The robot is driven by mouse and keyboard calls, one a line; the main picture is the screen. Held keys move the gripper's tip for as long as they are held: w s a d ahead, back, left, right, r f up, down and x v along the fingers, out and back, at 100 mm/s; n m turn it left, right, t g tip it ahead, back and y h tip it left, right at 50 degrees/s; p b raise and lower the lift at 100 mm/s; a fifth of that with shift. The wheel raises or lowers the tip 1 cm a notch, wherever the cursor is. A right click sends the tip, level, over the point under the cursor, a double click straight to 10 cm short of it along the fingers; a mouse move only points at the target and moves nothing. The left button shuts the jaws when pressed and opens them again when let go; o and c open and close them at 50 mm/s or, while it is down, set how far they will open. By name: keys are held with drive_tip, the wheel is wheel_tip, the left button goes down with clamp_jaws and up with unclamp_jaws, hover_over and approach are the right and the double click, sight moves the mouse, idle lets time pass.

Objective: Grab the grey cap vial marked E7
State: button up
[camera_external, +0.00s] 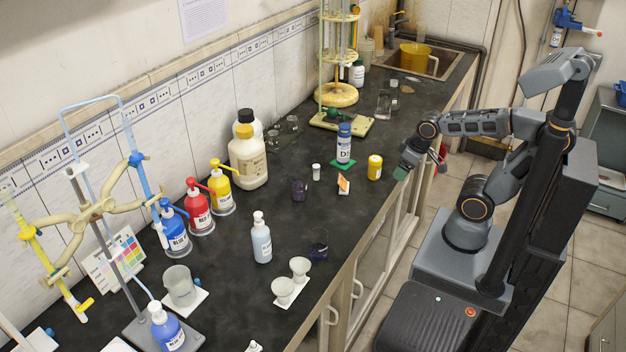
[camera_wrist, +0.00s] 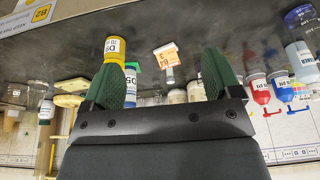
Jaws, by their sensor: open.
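No marking E7 can be read in either view. A small pale vial (camera_external: 316,172) stands on the dark bench in the external view, left of the blue-capped bottle; its label is too small to read. In the wrist view, which looks upside down, a small pale piece (camera_wrist: 170,76) shows beside the orange-marked card (camera_wrist: 167,56); I cannot tell whether it is that vial. My gripper (camera_external: 401,172) is over the bench's front edge, right of the yellow jar (camera_external: 375,167). Its green fingers (camera_wrist: 163,78) are apart with nothing held between them.
Pump bottles (camera_external: 199,207) line the wall side.

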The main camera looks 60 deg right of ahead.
drive_tip(key=shift+c, duration=0.2)
drive_tip(key=c, duration=0.4)
drive_tip(key=w+a+f+m+y+b, duration=0.2)
drive_tip(key=w+a+f+m+y, duration=0.1)
drive_tip(key=w+m, duration=0.25)
drive_tip(key=m+t+y+b, duration=0.4)
drive_tip(key=m+t, duration=0.4)
drive_tip(key=m, duration=1.6)
approach(318, 166)
drive_tip(key=x, duration=0.2)
drive_tip(key=shift+w+a+f, duration=0.1)
drive_tip(key=shift+w+f, duration=0.05)
drive_tip(key=shift+w, duration=0.15)
drive_tip(key=shift+w+f, duration=0.15)
drive_tip(key=shift+w, duration=0.1)
drive_tip(key=shift+w+a+f+m, duration=0.15)
drive_tip(key=shift+w+f+m, duration=0.1)
drive_tip(key=shift+w, duration=0.1)
drive_tip(key=shift+p+x, duration=0.4)
drive_tip(key=shift+x, duration=2.65)
